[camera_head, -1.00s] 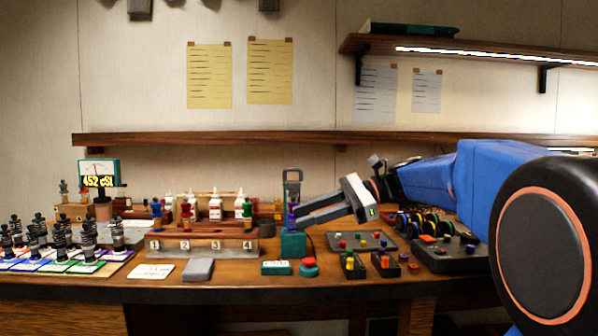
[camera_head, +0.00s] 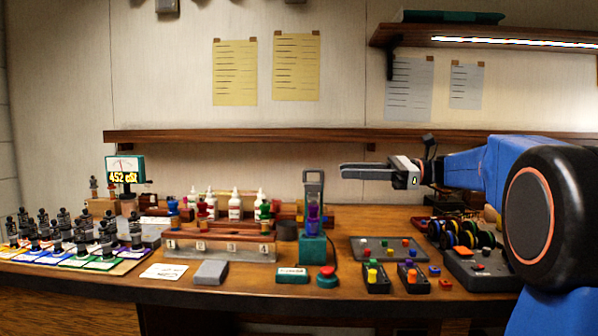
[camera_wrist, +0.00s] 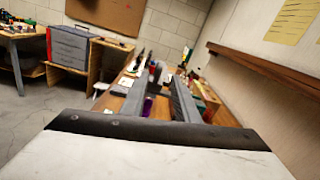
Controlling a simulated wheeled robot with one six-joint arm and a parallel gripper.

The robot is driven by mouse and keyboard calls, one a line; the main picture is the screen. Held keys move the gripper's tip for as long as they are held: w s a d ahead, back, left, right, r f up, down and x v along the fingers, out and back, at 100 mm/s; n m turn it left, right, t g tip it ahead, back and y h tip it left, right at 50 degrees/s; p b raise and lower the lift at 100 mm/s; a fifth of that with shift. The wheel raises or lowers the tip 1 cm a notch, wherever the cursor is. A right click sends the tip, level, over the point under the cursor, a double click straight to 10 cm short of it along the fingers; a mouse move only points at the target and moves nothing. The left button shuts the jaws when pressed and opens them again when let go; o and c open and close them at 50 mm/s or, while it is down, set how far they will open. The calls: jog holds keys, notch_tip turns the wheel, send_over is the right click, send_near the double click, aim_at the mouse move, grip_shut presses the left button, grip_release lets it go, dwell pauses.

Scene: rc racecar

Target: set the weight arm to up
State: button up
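The grey weight arm (camera_head: 313,178) stands upright as a tall loop above a teal base (camera_head: 313,247) on the bench. A purple cylinder (camera_head: 313,217) sits within the stand, below the loop's top. My gripper (camera_head: 342,172) is to the right of the loop's upper part, apart from it in the head view, with its fingers pointing left. In the wrist view the two fingers of my gripper (camera_wrist: 158,80) are apart with a gap between them. A bit of purple (camera_wrist: 149,108) shows in that gap. I see nothing held.
A red button (camera_head: 327,272) and a small teal display box (camera_head: 292,276) lie in front of the stand. A numbered rack (camera_head: 220,248) is to its left. A grey tray (camera_head: 385,255) with coloured pieces is to its right. A wall shelf (camera_head: 250,137) runs behind.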

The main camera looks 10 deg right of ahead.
aim_at(310, 171)
jog(key=x, duration=1.4)
